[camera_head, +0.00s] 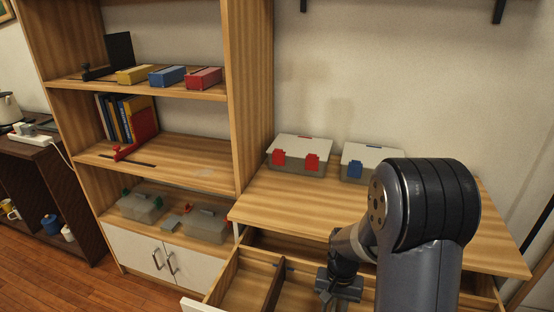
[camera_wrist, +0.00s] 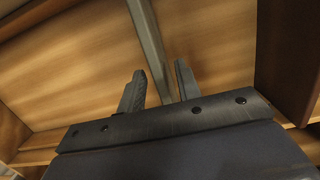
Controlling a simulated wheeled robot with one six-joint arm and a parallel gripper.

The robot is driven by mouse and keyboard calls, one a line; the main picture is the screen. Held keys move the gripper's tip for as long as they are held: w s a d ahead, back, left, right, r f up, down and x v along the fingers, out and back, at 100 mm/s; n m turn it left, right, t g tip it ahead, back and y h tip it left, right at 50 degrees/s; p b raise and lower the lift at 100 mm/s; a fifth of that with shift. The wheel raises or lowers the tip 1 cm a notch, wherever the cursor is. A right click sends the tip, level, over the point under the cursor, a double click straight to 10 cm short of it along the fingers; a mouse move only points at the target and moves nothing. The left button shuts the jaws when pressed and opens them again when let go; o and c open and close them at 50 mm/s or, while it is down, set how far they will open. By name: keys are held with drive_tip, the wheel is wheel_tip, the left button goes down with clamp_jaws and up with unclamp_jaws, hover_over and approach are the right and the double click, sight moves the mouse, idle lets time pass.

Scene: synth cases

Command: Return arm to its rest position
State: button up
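My arm reaches from the lower right in the head view, with its dark, rounded joint in front of the cabinet top. My gripper (camera_head: 340,290) points down at the open drawer (camera_head: 240,283) below the cabinet top. In the wrist view my gripper (camera_wrist: 160,75) shows two dark fingers standing apart with nothing held between them. A grey metal strip (camera_wrist: 150,40) runs behind the gap between the fingers, over a light wooden surface. I cannot tell how deep the fingertips are in the drawer.
The cabinet top (camera_head: 290,205) carries a box with red clips (camera_head: 299,147) and a box with blue clips (camera_head: 365,153). A wooden shelf unit (camera_head: 250,80) stands left. A drawer divider (camera_head: 271,288) is close to my gripper. Open floor (camera_head: 60,285) lies at lower left.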

drive_tip(key=f, duration=0.3)
drive_tip(key=shift+s+f, duration=0.25)
drive_tip(key=shift+f, duration=0.1)
wheel_tip(320, 180, up, 2)
drive_tip(key=shift+w+r, duration=0.1)
drive_tip(key=shift+r, duration=0.7)
drive_tip(key=shift+f, duration=0.1)
